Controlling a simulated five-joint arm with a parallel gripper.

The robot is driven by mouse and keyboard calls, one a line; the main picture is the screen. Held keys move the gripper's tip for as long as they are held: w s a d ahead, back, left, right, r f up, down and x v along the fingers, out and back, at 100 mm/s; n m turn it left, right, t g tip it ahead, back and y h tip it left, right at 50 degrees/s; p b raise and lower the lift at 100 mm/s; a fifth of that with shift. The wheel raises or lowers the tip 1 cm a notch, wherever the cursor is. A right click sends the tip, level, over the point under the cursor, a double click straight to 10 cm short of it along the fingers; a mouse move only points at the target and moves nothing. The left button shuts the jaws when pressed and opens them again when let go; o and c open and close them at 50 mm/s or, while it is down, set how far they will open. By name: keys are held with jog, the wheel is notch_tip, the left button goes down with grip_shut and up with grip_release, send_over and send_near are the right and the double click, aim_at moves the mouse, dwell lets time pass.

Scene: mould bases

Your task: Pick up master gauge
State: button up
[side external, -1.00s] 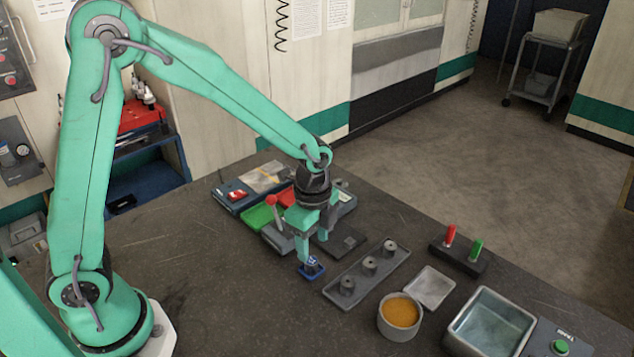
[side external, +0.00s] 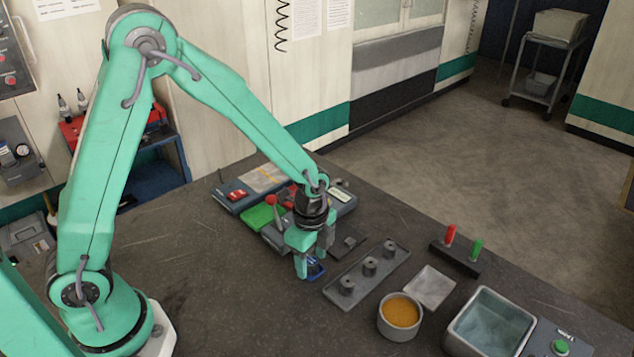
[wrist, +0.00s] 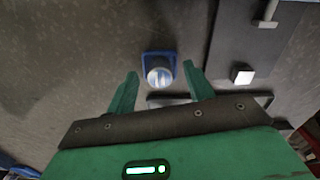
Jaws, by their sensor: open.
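The small piece with a blue square base and a shiny round top, which looks to be the master gauge (side external: 316,271), stands on the dark table. My gripper (side external: 312,266) is low over it, pointing down, with a finger partly hiding it in the side view. In the wrist view the master gauge (wrist: 160,73) lies between the two spread fingertips of my gripper (wrist: 160,72). Gaps show on both sides of it. The fingers are open and hold nothing.
A grey rail with several round posts (side external: 347,286) is close on the right. Farther right are a cup of orange material (side external: 400,312), a square plate (side external: 430,287) and a metal bin (side external: 492,325). A green tray (side external: 262,217) and a red-knobbed lever (side external: 273,200) stand behind. The front left table is clear.

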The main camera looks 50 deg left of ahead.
aim_at(312, 264)
jog(key=shift+c, duration=0.4)
grip_shut()
jog(key=shift+r, duration=0.1)
jog(key=shift+r, duration=0.75)
jog(key=r, duration=0.3)
jog(key=shift+s+d, duration=0.35)
jog(key=shift+d, duration=0.05)
jog(key=s+d+r, duration=0.6)
jog(key=s+d, duration=0.1)
jog(key=shift+s+d+r, duration=0.2)
jog(key=shift+s+d, duration=0.05)
jog(key=shift+d, duration=0.05)
